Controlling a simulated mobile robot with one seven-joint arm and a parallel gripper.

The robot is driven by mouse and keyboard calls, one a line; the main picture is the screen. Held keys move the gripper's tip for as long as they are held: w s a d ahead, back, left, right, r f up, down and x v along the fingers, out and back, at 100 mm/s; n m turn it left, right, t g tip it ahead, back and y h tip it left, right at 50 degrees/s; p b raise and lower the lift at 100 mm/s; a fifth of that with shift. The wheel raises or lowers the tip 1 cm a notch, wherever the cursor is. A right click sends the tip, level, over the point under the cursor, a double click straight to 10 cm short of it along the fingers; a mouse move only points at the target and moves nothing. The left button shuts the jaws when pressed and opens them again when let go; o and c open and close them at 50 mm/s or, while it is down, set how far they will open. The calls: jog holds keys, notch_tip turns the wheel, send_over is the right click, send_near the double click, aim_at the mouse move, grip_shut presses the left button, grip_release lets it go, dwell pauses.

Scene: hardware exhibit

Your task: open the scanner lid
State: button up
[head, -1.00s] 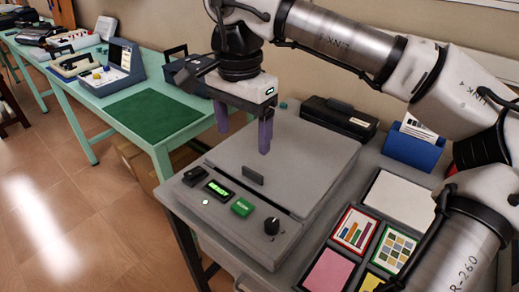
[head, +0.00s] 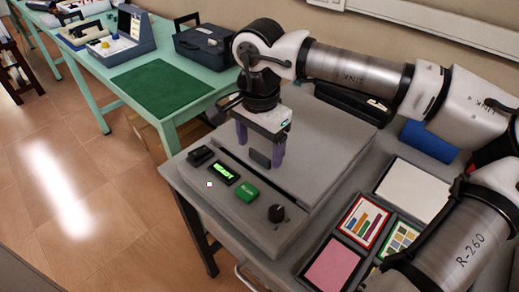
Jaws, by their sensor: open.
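The grey flatbed scanner (head: 240,222) sits on the grey table, its flat lid (head: 318,150) lying shut. A dark upright handle tab (head: 260,158) stands at the lid's front edge. The front panel has a green lit display (head: 222,172), a green button (head: 247,191) and a dark knob (head: 276,213). My gripper (head: 260,157) is open and points down, its two purple fingers on either side of the handle tab. I cannot tell whether the fingers touch the tab. My arm covers part of the lid's far side.
Right of the scanner lie a white sheet (head: 413,190), a framed bar chart (head: 364,221) and a pink card (head: 332,264). A blue holder (head: 430,143) and a black case (head: 352,100) are behind. A green table (head: 196,103) stands at left, with open floor in front.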

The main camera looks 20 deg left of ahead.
jog(key=shift+f, duration=1.1)
jog(key=c, duration=1.4)
jog(key=shift+r, duration=0.15)
